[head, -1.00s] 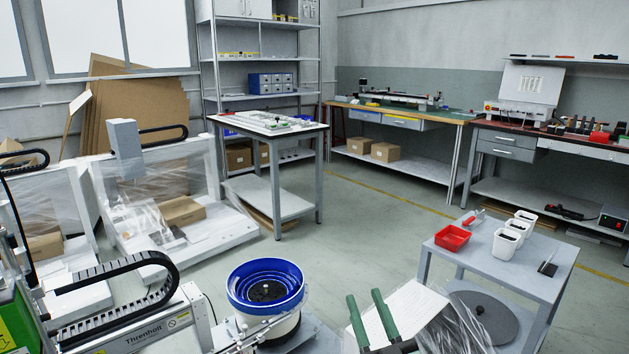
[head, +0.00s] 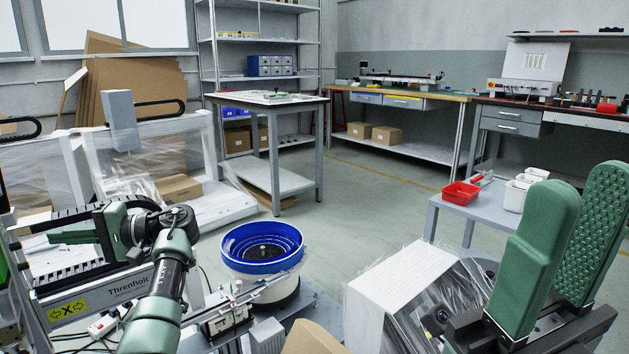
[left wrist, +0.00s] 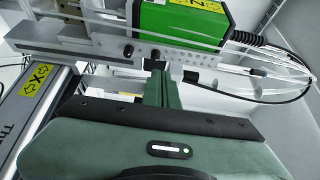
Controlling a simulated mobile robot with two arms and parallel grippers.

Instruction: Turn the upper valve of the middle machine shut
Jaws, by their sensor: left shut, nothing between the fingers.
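The machine marked Threnholt (head: 150,278) stands at the lower left of the head view. My left gripper (head: 55,236) reaches left across its rail and cable chain. In the left wrist view the gripper's narrow green fingers (left wrist: 156,86) are together and empty. Their tips are close to a pale metal bar (left wrist: 100,48) with small holes and fittings, beneath a green box (left wrist: 180,22). I cannot tell whether they touch it. I cannot clearly make out a valve; the fingers hide part of the bar. My right gripper (head: 580,188) is open and empty, large at the right.
A blue-rimmed bowl feeder (head: 262,245) stands right of the rail. A small grey table (head: 450,207) holds a red bin (head: 461,193). The floor (head: 350,215) between is clear.

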